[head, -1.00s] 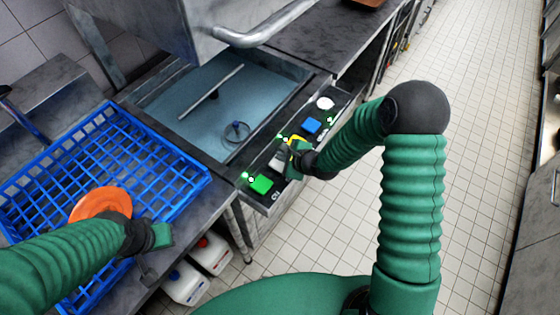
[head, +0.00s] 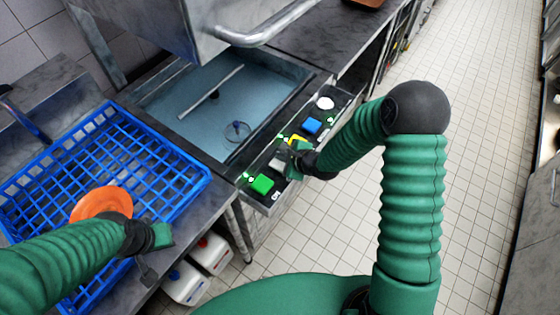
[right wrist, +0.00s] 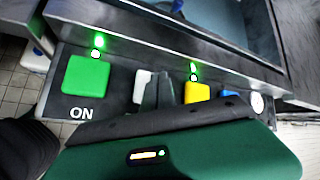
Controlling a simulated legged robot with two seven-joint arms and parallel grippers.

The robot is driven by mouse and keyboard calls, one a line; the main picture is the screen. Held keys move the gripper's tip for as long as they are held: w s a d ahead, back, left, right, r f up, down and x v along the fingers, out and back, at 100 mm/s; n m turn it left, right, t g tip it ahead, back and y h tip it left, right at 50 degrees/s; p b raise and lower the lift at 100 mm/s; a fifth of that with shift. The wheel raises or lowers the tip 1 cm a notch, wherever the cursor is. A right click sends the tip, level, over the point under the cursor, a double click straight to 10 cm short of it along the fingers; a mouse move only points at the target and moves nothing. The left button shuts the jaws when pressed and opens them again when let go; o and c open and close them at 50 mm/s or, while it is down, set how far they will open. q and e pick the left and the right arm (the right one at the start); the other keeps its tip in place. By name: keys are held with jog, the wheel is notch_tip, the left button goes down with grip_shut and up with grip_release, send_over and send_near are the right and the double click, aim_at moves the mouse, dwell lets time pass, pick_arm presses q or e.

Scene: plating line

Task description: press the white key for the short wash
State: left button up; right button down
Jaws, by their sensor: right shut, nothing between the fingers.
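The white key (right wrist: 141,86) sits between the green key (right wrist: 86,76) and the yellow key (right wrist: 197,92) on the dark control panel, partly hidden by my right gripper's fingers. My right gripper (right wrist: 157,92) is shut and empty, with its fingertips at the white key; I cannot tell whether they touch it. In the head view my right gripper (head: 284,160) is over the panel, between the green and yellow keys. My left gripper (head: 152,250) is by the front edge of the blue rack; its finger gap is unclear.
A blue key (head: 312,125) and a round white knob (head: 325,103) are farther along the panel. Green lamps glow by the keys. The blue rack (head: 185,185) holds an orange plate (head: 100,202). A metal hood (head: 200,40) with a bar handle hangs over the sink (head: 185,125).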

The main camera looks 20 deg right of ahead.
aim_at(282, 164)
pick_arm(q)
jog(key=shift+d, duration=0.1)
pick_arm(e)
jog(key=shift+d+f, duration=0.1)
jog(key=shift+f, duration=0.25)
pick_arm(q)
jog(key=shift+f+b, duration=0.3)
pick_arm(e)
jog(key=shift+s+f, duration=0.1)
jog(key=shift+f, duration=0.5)
dwell(0.4)
